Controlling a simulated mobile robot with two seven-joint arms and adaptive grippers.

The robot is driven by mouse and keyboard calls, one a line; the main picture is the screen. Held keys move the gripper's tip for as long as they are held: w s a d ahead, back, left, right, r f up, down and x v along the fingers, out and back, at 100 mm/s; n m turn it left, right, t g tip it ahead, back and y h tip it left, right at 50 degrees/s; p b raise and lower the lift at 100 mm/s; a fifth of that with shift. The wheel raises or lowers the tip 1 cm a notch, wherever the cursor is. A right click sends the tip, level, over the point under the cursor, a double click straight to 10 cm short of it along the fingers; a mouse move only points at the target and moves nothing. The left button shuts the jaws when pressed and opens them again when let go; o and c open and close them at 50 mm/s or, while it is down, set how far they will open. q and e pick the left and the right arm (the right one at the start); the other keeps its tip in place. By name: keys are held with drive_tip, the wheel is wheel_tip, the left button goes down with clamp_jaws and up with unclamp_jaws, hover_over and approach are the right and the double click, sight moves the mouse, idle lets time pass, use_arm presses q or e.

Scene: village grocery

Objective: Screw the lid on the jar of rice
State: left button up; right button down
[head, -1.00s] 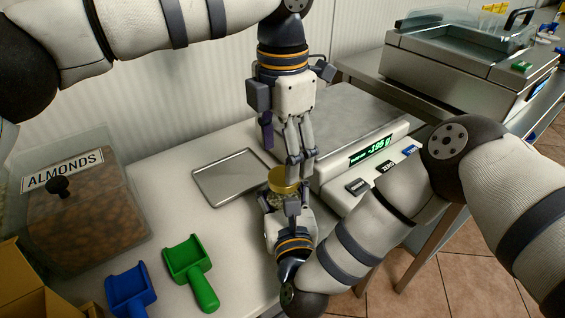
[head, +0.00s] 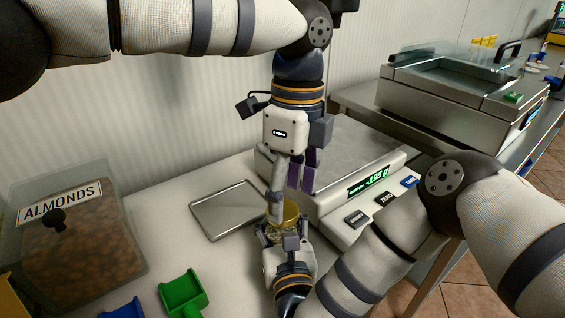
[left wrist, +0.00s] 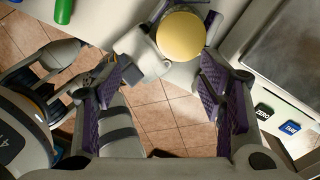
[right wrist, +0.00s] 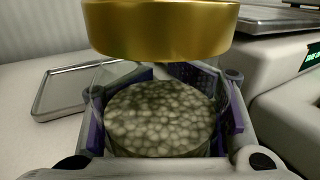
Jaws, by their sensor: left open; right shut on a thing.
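The clear jar (right wrist: 158,125) has pale, pebble-like grains inside. It stands upright in my right gripper (head: 286,236), whose purple-padded fingers are shut on its sides. The gold lid (right wrist: 160,28) sits level over the jar's mouth; how far it is threaded cannot be told. The lid also shows in the head view (head: 291,212) and as a round gold disc in the left wrist view (left wrist: 181,36).
A scale (head: 352,140) stands right behind the jar, and an empty metal tray (head: 236,209) lies to its left. A bin of almonds (head: 75,240), a green scoop (head: 182,293) and a blue scoop (head: 124,309) are at the left. The counter's front edge is close.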

use_arm(q)
drive_tip(key=n, duration=0.4)
drive_tip(key=shift+w+r+n, duration=0.1)
drive_tip(key=shift+r+n, duration=0.05)
drive_tip(key=shift+n, duration=0.15)
use_arm(e)
drive_tip(key=shift+f, duration=0.1)
use_arm(q)
drive_tip(key=n, duration=0.4)
drive_tip(key=shift+w+a+r, duration=0.1)
drive_tip(key=shift+r, duration=0.05)
drive_tip(key=n, duration=0.4)
drive_tip(key=shift+w+r+n, duration=0.2)
drive_tip(key=shift+r+n, duration=0.05)
drive_tip(key=shift+n, duration=0.05)
drive_tip(key=n, duration=0.3)
drive_tip(key=shift+w+a+r+n, duration=0.15)
drive_tip(key=shift+w+r+n, duration=0.1)
drive_tip(key=shift+n, duration=0.15)
drive_tip(key=n, duration=0.3)
drive_tip(key=shift+w+a+r, duration=0.1)
drive_tip(key=shift+w+r, duration=0.1)
drive_tip(key=shift+r, duration=0.05)
drive_tip(key=n, duration=0.4)
drive_tip(key=w+r+n, duration=0.1)
drive_tip(key=n, duration=0.1)
drive_tip(key=shift+a+t, duration=0.15)
drive_tip(key=shift+t, duration=0.25)
